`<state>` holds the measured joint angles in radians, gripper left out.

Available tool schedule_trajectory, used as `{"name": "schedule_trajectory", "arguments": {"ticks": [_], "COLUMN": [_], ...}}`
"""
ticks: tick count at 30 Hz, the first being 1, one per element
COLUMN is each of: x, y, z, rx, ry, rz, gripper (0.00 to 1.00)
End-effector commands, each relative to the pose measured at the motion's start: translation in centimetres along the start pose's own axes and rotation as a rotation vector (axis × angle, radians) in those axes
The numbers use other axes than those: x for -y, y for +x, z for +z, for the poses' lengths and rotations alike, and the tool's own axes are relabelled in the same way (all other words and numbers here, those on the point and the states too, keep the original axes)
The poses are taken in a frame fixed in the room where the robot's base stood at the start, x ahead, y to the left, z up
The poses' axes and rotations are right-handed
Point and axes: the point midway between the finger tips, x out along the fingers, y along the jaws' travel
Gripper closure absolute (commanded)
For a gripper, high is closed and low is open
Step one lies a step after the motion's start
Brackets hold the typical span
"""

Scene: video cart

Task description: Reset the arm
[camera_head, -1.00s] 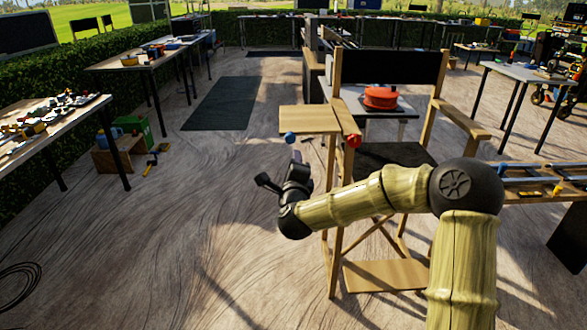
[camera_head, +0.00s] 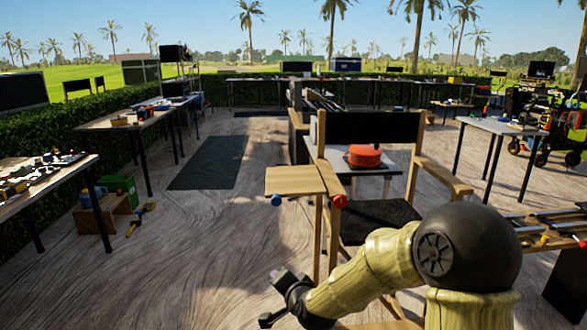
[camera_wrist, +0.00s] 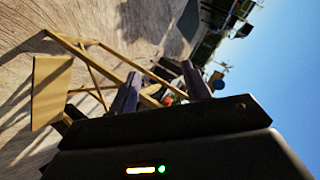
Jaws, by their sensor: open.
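My gripper (camera_head: 283,300) shows low in the middle of the head view, at the end of my bent arm. It hangs in front of a tall wooden director's chair (camera_head: 372,129) with a black back and seat. In the wrist view my gripper's two dark fingers (camera_wrist: 160,85) stand apart with nothing held between them. The chair's wooden frame (camera_wrist: 85,62) lies beyond them, tilted in that picture.
A red round object (camera_head: 365,156) sits on a table behind the chair. Cluttered tables stand at left (camera_head: 45,187) and right (camera_head: 500,125). A dark mat (camera_head: 208,162) lies on the open floor, left of the chair. Hedges border the area.

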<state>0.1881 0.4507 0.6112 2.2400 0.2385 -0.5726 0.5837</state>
Motion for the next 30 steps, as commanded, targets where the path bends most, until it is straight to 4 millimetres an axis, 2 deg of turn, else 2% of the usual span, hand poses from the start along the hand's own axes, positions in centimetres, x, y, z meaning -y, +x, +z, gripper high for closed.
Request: {"name": "schedule_trajectory", "arguments": {"ticks": [3,5,9,12,18,22,24,30], "x": [-4.1,-6.3,-11.1,-13.7,-17.4,-19.3,-17.8,-15.5], "y": [-3.1,-5.0,-10.0,-13.3,-19.2,-22.8,-23.2,-24.6], "z": [0.5,0.6,0.9,1.1,1.8,2.5,1.6,0.2], "rx": [0.095,0.149,0.286,0.376,0.535,0.636,0.63,0.627], "ry": [-0.202,-0.292,-0.456,-0.529,-0.614,-0.645,-0.645,-0.643], "rz": [0.145,0.218,0.374,0.456,0.565,0.612,0.608,0.607], "gripper": [0.52,0.52,0.52,0.52,0.52,0.52,0.52,0.52]}}
